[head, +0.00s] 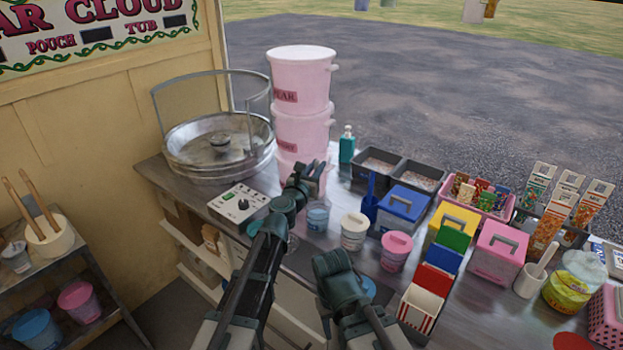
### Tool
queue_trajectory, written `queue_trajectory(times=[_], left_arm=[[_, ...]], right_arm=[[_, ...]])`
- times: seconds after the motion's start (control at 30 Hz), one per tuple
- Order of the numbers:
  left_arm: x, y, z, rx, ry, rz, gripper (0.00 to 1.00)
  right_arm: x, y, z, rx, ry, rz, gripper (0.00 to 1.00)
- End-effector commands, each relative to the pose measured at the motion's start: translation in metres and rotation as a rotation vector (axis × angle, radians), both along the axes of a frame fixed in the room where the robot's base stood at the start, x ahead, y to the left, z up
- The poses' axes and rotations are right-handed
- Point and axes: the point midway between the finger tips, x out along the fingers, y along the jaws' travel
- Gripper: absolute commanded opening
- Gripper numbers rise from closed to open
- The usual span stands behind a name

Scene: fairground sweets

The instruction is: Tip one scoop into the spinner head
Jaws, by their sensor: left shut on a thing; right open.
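The spinner head (220,141) is the small round piece in the middle of the wide metal bowl (183,165) at the back left. My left gripper (308,172) is in front of the stacked pink tubs, to the right of the bowl and apart from it. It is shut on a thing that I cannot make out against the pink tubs. My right gripper (333,264) is lower, over the front of the counter, open, its fingertips mostly hidden. A blue scoop (370,198) stands beside the blue-lidded box. I cannot tell whether a scoop is in my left gripper.
A control box (238,207) with a dial sits in front of the bowl. Stacked pink tubs (301,80) stand right of it. Small tubs, a cream one (354,233) and a pink one (396,250), and several boxes crowd the right side.

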Motion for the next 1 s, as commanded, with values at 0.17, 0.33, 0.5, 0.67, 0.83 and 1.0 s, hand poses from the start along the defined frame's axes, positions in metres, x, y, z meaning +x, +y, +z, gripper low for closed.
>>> queue_trajectory(times=[0.17, 0.33, 0.5, 0.67, 0.83, 1.0], left_arm=[[0.016, -0.005, 0.010, 0.000, 0.000, 0.014, 0.00], [0.017, -0.006, 0.010, 0.000, 0.000, 0.018, 0.00], [0.017, -0.006, 0.005, 0.000, 0.000, 0.018, 0.00], [0.017, -0.006, -0.008, 0.000, 0.000, 0.017, 0.00], [0.017, -0.006, -0.028, 0.000, 0.000, 0.017, 0.00], [0.017, -0.006, -0.047, 0.000, 0.000, 0.017, 0.00]], right_arm=[[0.000, 0.000, 0.010, 0.000, 0.000, 0.000, 0.50], [0.000, 0.000, 0.010, 0.000, 0.000, 0.000, 0.50], [0.000, 0.000, 0.005, 0.000, 0.000, 0.000, 0.50], [0.000, 0.000, -0.008, 0.000, 0.000, 0.000, 0.50], [0.000, 0.000, -0.028, 0.000, 0.000, 0.000, 0.50], [0.000, 0.000, -0.047, 0.000, 0.000, 0.000, 0.50]])
